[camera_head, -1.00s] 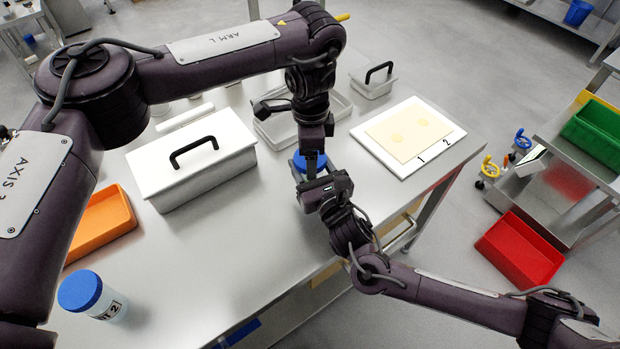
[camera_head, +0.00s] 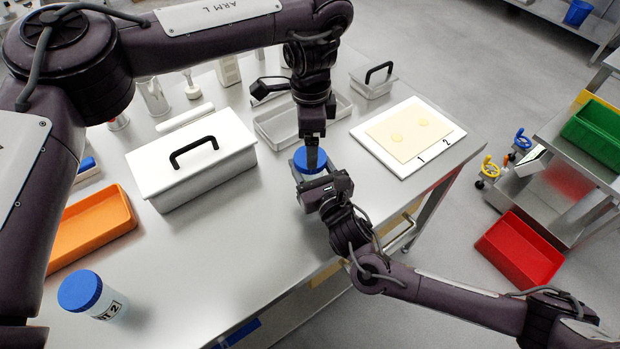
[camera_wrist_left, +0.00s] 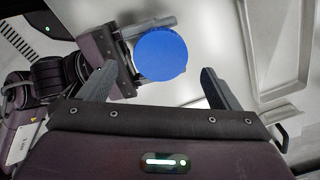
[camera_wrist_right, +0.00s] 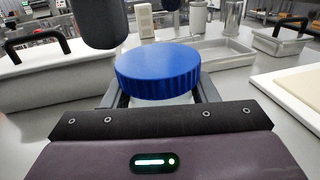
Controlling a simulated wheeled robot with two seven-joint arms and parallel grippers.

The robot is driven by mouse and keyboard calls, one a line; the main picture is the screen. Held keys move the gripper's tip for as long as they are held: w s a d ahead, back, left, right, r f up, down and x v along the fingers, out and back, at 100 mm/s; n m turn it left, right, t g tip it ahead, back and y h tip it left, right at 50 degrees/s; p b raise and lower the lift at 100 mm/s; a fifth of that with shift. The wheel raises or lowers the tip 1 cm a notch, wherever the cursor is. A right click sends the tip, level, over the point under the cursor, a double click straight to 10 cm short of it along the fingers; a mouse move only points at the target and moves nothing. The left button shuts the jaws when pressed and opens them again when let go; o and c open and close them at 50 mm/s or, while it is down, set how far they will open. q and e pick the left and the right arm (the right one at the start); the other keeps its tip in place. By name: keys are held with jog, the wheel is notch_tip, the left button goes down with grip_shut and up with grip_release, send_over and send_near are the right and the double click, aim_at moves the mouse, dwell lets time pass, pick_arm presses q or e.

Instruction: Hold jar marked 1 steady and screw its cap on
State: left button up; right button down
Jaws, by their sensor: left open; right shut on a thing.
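A jar with a blue cap (camera_head: 312,160) stands near the table's front edge; its label is hidden, so I cannot read its mark. My right gripper (camera_head: 312,184) is shut on the jar's body below the cap; the white body shows between its fingers in the right wrist view (camera_wrist_right: 160,99). The blue cap sits on top of the jar (camera_wrist_right: 158,72). My left gripper (camera_head: 313,158) is open above the cap. In the left wrist view the cap (camera_wrist_left: 160,53) lies beyond and between the spread fingertips. I cannot tell whether the cap is tight.
Another blue-capped jar (camera_head: 112,308), marked 2, stands at the front left. An orange tray (camera_head: 92,232), a white lidded box (camera_head: 190,165), a shallow metal tray (camera_head: 275,135) and a white board with pasta sheet (camera_head: 370,148) are around. The table's front middle is clear.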

pick_arm(q)
jog(key=shift+r, duration=0.1)
jog(key=m, duration=0.1)
jog(key=r+m, duration=0.1)
jog(key=shift+w+d+r+m, duration=0.1)
jog(key=shift+d+r+m, duration=0.05)
jog(key=shift+r+m, duration=0.15)
notch_tip(320, 180, up, 2)
jog(key=m, duration=0.4)
jog(key=shift+f, duration=4.05)
